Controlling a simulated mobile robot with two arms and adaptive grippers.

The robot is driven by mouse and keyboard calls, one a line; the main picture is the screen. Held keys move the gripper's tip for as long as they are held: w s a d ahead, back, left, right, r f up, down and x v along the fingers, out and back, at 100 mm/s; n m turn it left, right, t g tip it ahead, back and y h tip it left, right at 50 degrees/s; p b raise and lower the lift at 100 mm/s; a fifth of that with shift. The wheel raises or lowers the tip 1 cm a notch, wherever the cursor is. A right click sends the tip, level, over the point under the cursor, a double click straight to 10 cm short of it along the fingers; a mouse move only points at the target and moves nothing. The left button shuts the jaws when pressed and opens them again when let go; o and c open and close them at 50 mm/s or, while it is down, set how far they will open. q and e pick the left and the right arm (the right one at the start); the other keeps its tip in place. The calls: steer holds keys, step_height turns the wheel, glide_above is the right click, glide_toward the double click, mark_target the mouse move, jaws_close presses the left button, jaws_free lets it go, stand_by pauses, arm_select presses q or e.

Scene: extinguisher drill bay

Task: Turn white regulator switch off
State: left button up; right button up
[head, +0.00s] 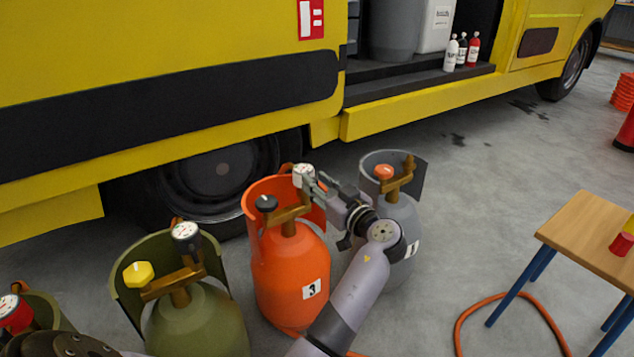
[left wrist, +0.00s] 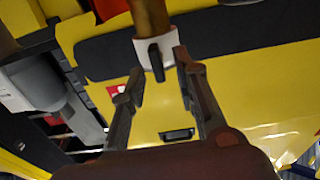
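The white regulator (head: 303,173) sits on the brass valve of the orange cylinder (head: 290,262), which is marked 3. In the left wrist view the regulator (left wrist: 149,44) is a white collar on a brass stem, with a black switch (left wrist: 156,62) on its front. My left gripper (head: 318,187) is close beside the regulator in the head view. In the left wrist view its two fingers (left wrist: 160,78) are apart, with the switch just beyond and between their tips. Contact cannot be told. My right gripper is not in view.
An olive cylinder (head: 195,325) stands left of the orange one, and a grey cylinder (head: 400,215) stands close on the right. A yellow truck (head: 150,45) is right behind. A wooden table (head: 580,225) and an orange hose (head: 500,296) are at the right.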

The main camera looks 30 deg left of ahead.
arm_select(q)
jaws_close()
